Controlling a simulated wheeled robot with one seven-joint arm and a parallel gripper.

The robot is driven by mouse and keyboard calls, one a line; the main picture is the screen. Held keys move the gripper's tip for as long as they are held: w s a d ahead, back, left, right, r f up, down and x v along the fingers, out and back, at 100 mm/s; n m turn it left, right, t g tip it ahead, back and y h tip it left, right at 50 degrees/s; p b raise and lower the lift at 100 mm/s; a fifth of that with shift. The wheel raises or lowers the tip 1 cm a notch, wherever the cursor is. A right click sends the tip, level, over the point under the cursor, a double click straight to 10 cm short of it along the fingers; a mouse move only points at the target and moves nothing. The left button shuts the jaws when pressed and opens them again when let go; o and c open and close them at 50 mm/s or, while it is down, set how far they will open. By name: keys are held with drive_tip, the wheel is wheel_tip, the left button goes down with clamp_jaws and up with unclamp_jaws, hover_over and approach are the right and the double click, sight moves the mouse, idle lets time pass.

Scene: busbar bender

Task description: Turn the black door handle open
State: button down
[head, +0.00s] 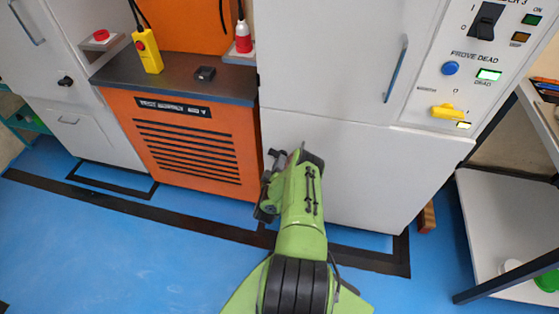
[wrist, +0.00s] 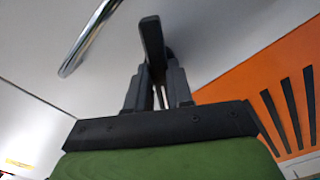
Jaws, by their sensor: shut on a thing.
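The black door handle (wrist: 152,38) shows in the wrist view as a dark upright bar against a pale cabinet door. My gripper (wrist: 158,82) is shut on it, with one black finger on each side of the bar. The handle's far end reaches past the fingertips. Its mount on the door is mostly hidden by the fingers. In the head view my green arm reaches to the lower front of the white cabinet (head: 335,185), near its left edge. The arm hides the handle and the fingertips there.
An orange vented cabinet (head: 185,145) stands just left of my arm in the head view; its panel (wrist: 280,80) also shows in the wrist view. A silver bar handle (wrist: 88,38) is close by. A shelf unit (head: 510,215) stands at right. Blue floor is clear at left.

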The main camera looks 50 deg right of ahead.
drive_tip(key=m+p, duration=0.2)
drive_tip(key=m, duration=0.9)
drive_tip(key=shift+m, duration=0.4)
idle(0.3)
drive_tip(key=c, duration=1)
unclamp_jaws()
